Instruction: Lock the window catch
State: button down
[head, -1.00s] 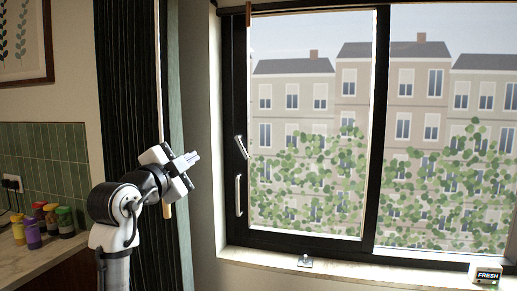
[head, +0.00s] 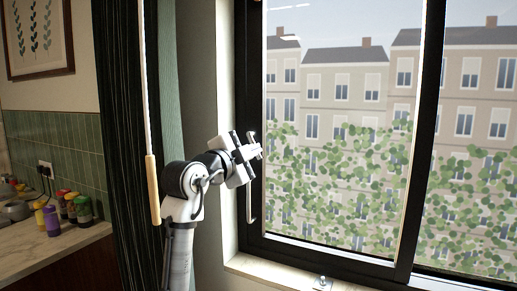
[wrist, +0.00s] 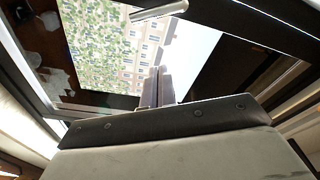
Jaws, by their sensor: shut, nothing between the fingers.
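The window (head: 335,130) has a black frame and a pale vertical pull handle (head: 250,205) on its left stile. The window catch, a small pale lever (head: 251,137) above that handle, is mostly hidden behind my gripper in the head view; its angle is hard to tell. My gripper (head: 256,151) is shut and empty, its fingertips pointing right at the left stile by the catch. Whether they touch it cannot be told. In the wrist view the shut fingers (wrist: 157,88) point toward the glass. A pale bar (wrist: 158,11) lies beyond them, apart from the fingertips.
A dark curtain (head: 110,120) and a hanging wand with a wooden grip (head: 153,190) are left of my arm. The sill (head: 265,275) carries a small metal fitting (head: 321,283). Several colourful jars (head: 75,207) stand on the counter (head: 50,245) at far left.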

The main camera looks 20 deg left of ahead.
jog(key=p+x, duration=0.2)
jog(key=x, duration=0.2)
jog(key=p+x, duration=0.2)
jog(key=x, duration=0.2)
jog(key=shift+w+d+r, duration=0.15)
jog(key=shift+w+r, duration=0.1)
jog(key=shift+w, duration=0.05)
jog(key=a, duration=0.1)
jog(key=a+f, duration=0.1)
jog(key=a+p, duration=0.1)
jog(key=shift+a+f, duration=0.1)
jog(key=shift+f, duration=0.25)
jog(key=shift+a+f, duration=0.2)
jog(key=shift+f, duration=0.1)
jog(key=shift+a+f+m+b, duration=0.3)
jog(key=shift+m+b, duration=0.6)
jog(key=shift+b, duration=0.25)
jog(key=shift+f+m+b, duration=0.15)
jog(key=shift+m+b, duration=0.25)
jog(key=shift+b, duration=0.05)
jog(key=shift+w+a+f+m+g+b, duration=0.15)
jog(key=shift+a+f+m+g+b, duration=0.15)
jog(key=shift+a+m+b, duration=0.5)
jog(key=shift+d, duration=0.2)
